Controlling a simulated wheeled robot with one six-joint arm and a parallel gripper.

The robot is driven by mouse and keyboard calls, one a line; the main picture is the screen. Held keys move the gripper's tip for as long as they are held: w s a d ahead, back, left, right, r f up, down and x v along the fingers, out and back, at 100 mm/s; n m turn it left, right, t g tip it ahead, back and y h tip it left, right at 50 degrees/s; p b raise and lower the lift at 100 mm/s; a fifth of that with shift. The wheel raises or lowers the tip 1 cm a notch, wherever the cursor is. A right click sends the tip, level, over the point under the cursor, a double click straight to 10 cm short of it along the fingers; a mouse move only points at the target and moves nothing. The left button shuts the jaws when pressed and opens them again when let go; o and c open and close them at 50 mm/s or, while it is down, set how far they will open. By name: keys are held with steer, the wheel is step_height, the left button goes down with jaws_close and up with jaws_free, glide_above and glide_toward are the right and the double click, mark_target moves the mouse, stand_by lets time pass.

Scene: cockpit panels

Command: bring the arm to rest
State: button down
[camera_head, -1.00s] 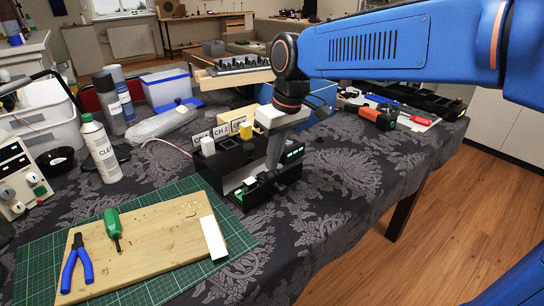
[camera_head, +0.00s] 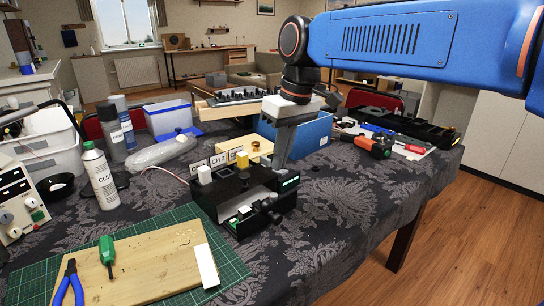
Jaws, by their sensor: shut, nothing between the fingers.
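My blue arm (camera_head: 400,40) reaches in from the upper right, with its black wrist joint bent downward. My gripper (camera_head: 280,162), grey below a white mount, points down and is shut and empty. Its tips appear at the far right edge of the black panel box (camera_head: 229,187), seemingly above it; the exact gap cannot be told. The box carries white and yellow blocks on top, labels behind, a lit green display on its right and small switches at its open front.
A cutting board (camera_head: 150,262) with a green screwdriver (camera_head: 106,255) and blue pliers (camera_head: 70,284) lies at front left. A blue bin (camera_head: 312,135) stands behind my gripper. The cloth at right front is bare.

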steer(key=s+d+f+m+t+h, duration=0.1)
steer(key=s+d+f+m+t, duration=0.1)
steer(key=s+d+f, duration=0.7)
steer(key=s+d+f+m+t+h, duration=0.1)
steer(key=s+d+f+m, duration=0.4)
steer(key=s+d+f, duration=0.4)
steer(key=d, duration=0.5)
steer(key=shift+s+m+t, duration=0.2)
steer(key=shift+m+t, duration=0.1)
steer(key=shift+t, duration=0.1)
steer(key=shift+r, duration=0.1)
